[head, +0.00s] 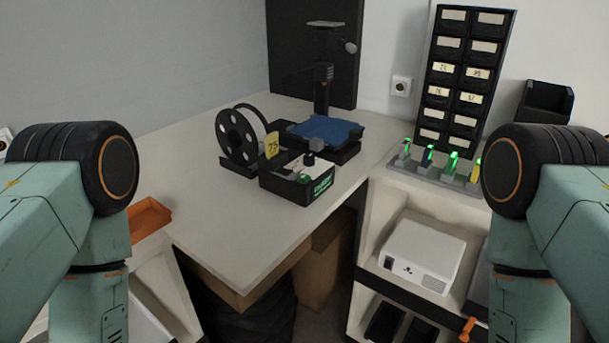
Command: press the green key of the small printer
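A small black box-shaped device (285,187) sits on the white table, near its right edge, with green marking on its front. A small green spot (304,178) shows on its top; it may be the green key, but it is too small to tell. Behind it stands a machine with a blue bed (326,131) and a dark upright column. I cannot tell for certain which is the small printer. My two arms show at the left and right edges, well short of the devices. Neither gripper is in view.
A spool (238,137) and a yellow tag (272,144) stand beside the black device. A tray of green-topped items (430,168) and a drawer cabinet (463,80) are at right. A white device (422,249) sits on a lower shelf. The table's front left is clear.

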